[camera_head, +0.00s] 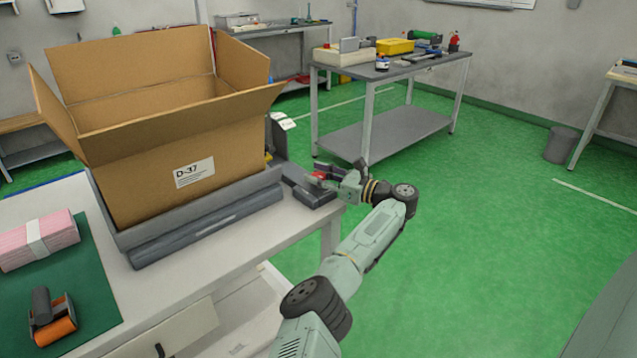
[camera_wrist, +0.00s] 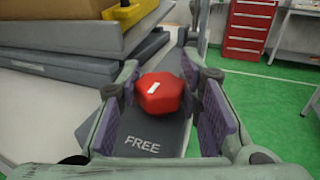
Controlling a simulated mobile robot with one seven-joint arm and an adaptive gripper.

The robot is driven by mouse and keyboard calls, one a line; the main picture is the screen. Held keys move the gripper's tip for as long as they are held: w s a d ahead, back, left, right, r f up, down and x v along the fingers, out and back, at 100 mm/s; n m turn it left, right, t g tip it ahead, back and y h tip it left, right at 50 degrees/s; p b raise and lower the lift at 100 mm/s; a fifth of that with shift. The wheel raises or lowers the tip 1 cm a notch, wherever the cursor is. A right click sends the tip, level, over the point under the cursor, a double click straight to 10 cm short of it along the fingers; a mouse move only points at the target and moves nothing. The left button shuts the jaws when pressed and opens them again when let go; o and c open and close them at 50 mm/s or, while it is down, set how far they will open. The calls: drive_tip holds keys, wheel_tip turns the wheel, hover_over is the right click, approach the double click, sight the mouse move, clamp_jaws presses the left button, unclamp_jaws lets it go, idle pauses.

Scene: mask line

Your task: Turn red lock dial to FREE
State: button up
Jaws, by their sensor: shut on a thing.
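The red lock dial (camera_wrist: 160,98) is a faceted knob with a white pointer mark, on a dark grey housing (camera_wrist: 144,139) with the word FREE printed on its near side. In the wrist view the mark is slanted, its direction hard to tell as to which end points. My gripper (camera_wrist: 160,100) has its purple-padded fingers on either side of the dial, shut on it. In the head view my gripper (camera_head: 335,180) reaches the table's right end, where a bit of the red dial (camera_head: 320,175) shows; the fingers partly hide it.
A large open cardboard box (camera_head: 150,150) stands in a grey frame (camera_head: 205,222) left of the dial. A green mat (camera_head: 85,290) holds a tape dispenser (camera_head: 52,318) and a pink stack (camera_head: 38,240). Open green floor lies right of the table.

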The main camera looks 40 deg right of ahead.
drive_tip(key=shift+w+a+n+g+y+b, duration=0.1)
drive_tip(key=shift+n+g+y+b, duration=0.35)
drive_tip(key=shift+y, duration=0.25)
drive_tip(key=o, duration=1.1)
drive_tip(key=v, duration=1.2)
drive_tip(key=shift+f, duration=0.1)
